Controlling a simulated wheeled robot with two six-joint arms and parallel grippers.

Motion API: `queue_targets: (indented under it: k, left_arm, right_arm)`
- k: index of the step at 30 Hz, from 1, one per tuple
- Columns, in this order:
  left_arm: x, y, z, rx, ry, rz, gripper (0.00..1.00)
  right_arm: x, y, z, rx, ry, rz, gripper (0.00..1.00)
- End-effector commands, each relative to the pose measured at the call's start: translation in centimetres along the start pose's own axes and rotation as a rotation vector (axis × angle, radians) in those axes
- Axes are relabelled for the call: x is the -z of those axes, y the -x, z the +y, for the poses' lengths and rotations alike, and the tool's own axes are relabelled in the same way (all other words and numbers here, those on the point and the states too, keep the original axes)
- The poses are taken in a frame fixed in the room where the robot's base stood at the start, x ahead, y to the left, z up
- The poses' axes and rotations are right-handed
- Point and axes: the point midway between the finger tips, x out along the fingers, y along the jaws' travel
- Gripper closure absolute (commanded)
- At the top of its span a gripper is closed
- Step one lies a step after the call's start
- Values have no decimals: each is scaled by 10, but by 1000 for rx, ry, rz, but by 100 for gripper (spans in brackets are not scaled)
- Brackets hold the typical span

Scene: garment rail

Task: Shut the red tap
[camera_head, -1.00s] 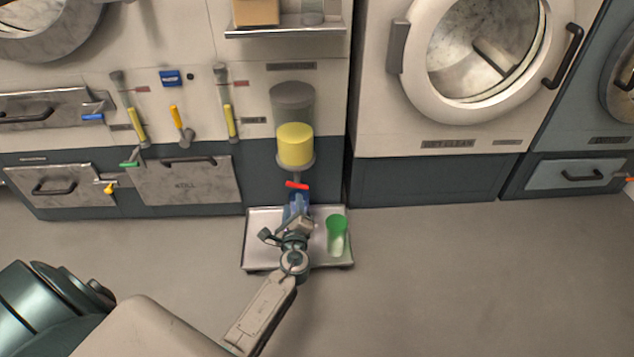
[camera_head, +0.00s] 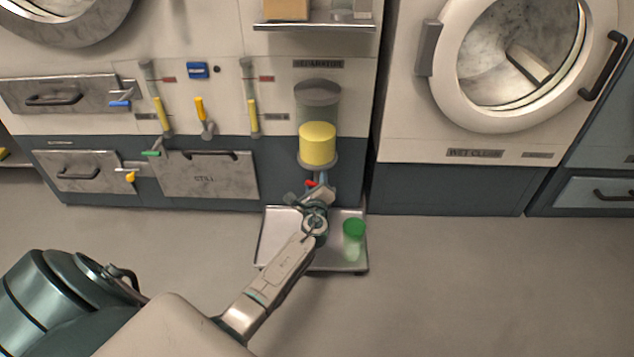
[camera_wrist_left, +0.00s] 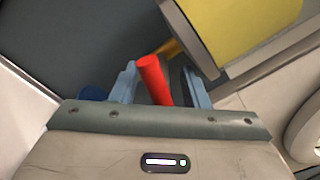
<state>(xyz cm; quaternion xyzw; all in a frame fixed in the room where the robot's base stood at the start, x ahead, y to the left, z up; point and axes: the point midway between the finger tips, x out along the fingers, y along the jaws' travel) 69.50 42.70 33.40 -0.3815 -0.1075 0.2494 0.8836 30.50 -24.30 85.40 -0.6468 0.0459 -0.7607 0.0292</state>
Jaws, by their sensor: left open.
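The red tap (camera_head: 311,184) sits under the clear separator vessel (camera_head: 317,143) with yellow contents. In the left wrist view the red tap handle (camera_wrist_left: 153,80) points toward the camera, between the two blue fingers, with the yellow vessel (camera_wrist_left: 235,25) above right. My left gripper (camera_head: 319,186) is at the tap, just below the vessel; in the wrist view its fingers (camera_wrist_left: 160,82) are open around the handle, with a gap on each side. The tap's stem is partly hidden behind my gripper. My right gripper is not in view.
A metal tray (camera_head: 277,240) lies on the floor below the tap, with a green cup (camera_head: 353,235) at its right. Yellow and green taps (camera_head: 152,153) are on the left panel. A shelf (camera_head: 315,27) is above the vessel. The floor to the right is clear.

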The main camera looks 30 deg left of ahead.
Motion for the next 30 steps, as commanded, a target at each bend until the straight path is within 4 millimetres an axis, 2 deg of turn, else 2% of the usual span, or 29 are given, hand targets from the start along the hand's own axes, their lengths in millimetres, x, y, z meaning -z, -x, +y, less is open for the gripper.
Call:
queue_targets:
  k: [11,17,18,30]
  left_arm:
    - [0,-4,0,0,0,0,59]
    - [0,-4,0,0,0,0,98]
    - [0,-4,0,0,0,0,100]
    - [-1,-4,0,0,0,-1,100]
  right_arm:
    - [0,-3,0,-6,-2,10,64]
    - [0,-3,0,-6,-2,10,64]
    - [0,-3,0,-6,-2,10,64]
    - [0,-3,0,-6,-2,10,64]
